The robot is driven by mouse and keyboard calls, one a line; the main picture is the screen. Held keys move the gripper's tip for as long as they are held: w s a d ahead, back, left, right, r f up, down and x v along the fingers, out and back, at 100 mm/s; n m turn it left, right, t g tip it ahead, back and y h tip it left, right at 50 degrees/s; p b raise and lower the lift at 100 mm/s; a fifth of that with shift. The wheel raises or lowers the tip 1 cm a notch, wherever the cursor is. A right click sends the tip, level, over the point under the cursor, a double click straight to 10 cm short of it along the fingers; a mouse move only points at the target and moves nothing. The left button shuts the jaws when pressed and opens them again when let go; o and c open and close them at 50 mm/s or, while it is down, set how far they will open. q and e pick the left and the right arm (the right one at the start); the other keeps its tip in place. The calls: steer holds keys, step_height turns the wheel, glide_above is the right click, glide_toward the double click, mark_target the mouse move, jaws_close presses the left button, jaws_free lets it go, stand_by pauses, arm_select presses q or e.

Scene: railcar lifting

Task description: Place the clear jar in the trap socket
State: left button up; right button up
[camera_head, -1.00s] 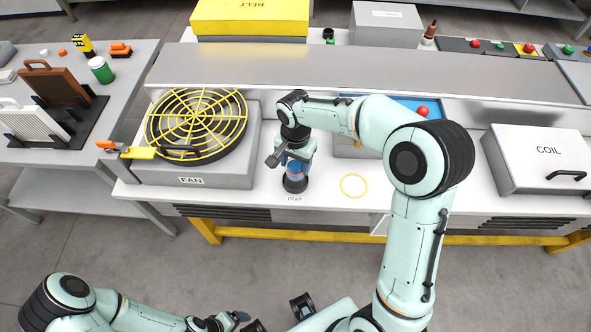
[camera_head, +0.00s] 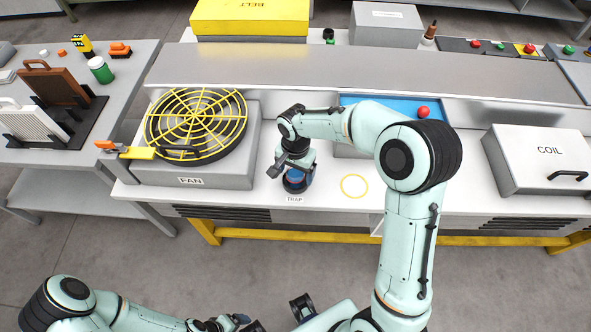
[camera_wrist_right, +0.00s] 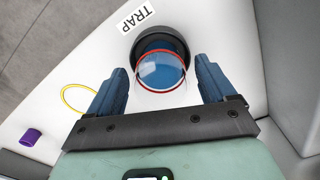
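The clear jar (camera_wrist_right: 160,72), with a red rim and blue showing through it, is at the dark round trap socket (camera_wrist_right: 148,40) in the right wrist view. It appears to sit within the socket ring, but its depth is hard to judge. My right gripper (camera_wrist_right: 162,66) is open, with one blue finger on each side of the jar and small gaps showing. In the head view my right gripper (camera_head: 297,173) is low over the socket (camera_head: 295,188) and hides much of the jar. My left gripper (camera_head: 240,319) is low, away from the bench; its fingers are unclear.
A TRAP label (camera_head: 294,199) lies in front of the socket. The fan (camera_head: 196,122) with a yellow grille stands to the left. A yellow ring mark (camera_head: 354,186) is on the bench to the right. The COIL box (camera_head: 540,160) is farther right. A purple object (camera_wrist_right: 32,136) shows in the wrist view.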

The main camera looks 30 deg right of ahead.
steer(key=shift+r, duration=0.1)
steer(key=shift+r, duration=0.25)
arm_select(q)
steer(key=shift+w+r+p, duration=0.45)
steer(key=shift+r+p, duration=0.25)
steer(key=shift+r, duration=0.15)
arm_select(e)
step_height(320, 180, up, 12)
steer(key=shift+f, duration=0.15)
